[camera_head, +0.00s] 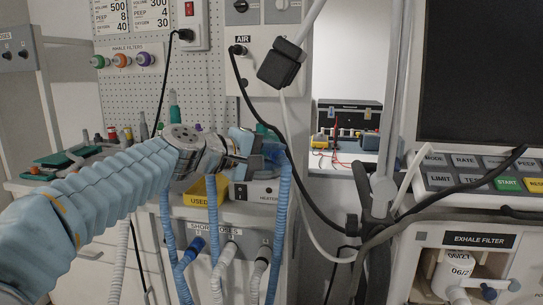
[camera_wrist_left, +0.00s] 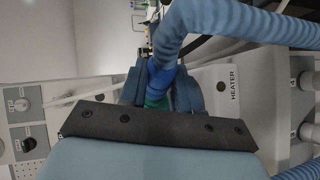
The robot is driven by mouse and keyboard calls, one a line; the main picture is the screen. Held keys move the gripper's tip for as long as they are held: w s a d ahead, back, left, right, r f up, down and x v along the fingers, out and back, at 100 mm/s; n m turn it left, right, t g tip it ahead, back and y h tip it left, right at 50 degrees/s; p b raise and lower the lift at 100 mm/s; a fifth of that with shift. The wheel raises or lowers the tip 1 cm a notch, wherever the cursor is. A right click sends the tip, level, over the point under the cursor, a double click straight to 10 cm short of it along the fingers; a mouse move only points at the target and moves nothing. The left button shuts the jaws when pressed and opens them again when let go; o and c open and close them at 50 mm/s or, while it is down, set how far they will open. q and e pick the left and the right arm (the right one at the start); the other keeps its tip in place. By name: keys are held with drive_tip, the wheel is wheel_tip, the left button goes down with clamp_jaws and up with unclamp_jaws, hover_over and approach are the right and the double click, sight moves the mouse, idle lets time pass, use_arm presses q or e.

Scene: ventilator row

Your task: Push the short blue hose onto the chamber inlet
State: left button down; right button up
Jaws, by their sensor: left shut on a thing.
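My left gripper (camera_head: 246,148) reaches in from the left to just above the heater unit (camera_head: 262,190). It is shut on the dark blue cuff (camera_head: 273,152) of a light blue corrugated hose (camera_head: 284,215), which hangs down on the right of the heater. In the left wrist view the cuff (camera_wrist_left: 161,76) sits between the fingers, and the hose (camera_wrist_left: 215,18) arcs up and right. A green part (camera_wrist_left: 155,101) shows just below the cuff; I cannot tell whether they are joined. The chamber and its inlet are hidden behind the gripper. My right gripper is out of view.
A yellow USED bin (camera_head: 198,190) stands left of the heater. Below, the SHORT HOSES panel (camera_head: 214,233) holds several hose ends. A black cable (camera_head: 310,200) runs down right of the heater. The ventilator (camera_head: 470,180) fills the right side.

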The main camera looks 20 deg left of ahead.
use_arm(q)
drive_tip(key=shift+w+a+p, duration=0.35)
drive_tip(key=shift+w+a, duration=0.5)
drive_tip(key=shift+w, duration=0.15)
idle(1.2)
drive_tip(key=c, duration=0.7)
unclamp_jaws()
